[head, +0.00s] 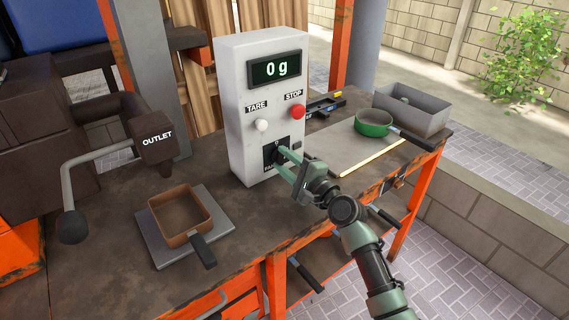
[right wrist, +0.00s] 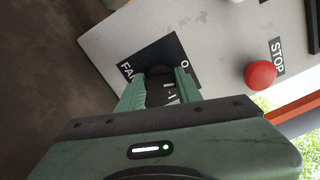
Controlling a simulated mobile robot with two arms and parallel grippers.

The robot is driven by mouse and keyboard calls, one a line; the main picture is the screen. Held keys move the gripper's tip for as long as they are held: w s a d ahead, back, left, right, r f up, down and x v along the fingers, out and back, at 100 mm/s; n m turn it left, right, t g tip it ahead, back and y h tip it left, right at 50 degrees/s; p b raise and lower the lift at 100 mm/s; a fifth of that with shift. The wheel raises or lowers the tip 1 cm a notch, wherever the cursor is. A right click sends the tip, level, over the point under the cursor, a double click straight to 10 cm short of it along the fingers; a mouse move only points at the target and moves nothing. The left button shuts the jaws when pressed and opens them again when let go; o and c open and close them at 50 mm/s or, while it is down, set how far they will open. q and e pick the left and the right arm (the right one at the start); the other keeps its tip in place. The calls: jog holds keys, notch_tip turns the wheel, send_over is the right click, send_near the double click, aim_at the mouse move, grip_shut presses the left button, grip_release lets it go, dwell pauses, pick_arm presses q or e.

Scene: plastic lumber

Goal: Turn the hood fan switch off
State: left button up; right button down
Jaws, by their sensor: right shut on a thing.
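The hood fan switch is a dark knob on a black plate (head: 269,158) low on the front of the white control box (head: 262,118). In the right wrist view the plate (right wrist: 168,52) carries partly covered white lettering, and the dark knob (right wrist: 159,76) shows between the fingers. My right gripper (head: 283,161) reaches in from the right, its green fingertips at the plate. In the right wrist view its fingers (right wrist: 158,88) are on either side of the knob, shut on it. The knob's exact setting is hard to tell. My left gripper is out of view.
Above the switch are a white TARE button (head: 262,125) and a red STOP button (head: 298,111); the display reads 0 g. A square pan (head: 181,217) sits on a plate at left. A green-rimmed pan (head: 374,123) and grey bin (head: 412,110) stand at right.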

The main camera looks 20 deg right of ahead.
jog(key=shift+f+n+b, duration=0.15)
jog(key=shift+n+b, duration=0.25)
jog(key=shift+n, duration=1.5)
jog(key=c, duration=1)
grip_release()
jog(key=shift+o, duration=0.2)
jog(key=v, duration=0.8)
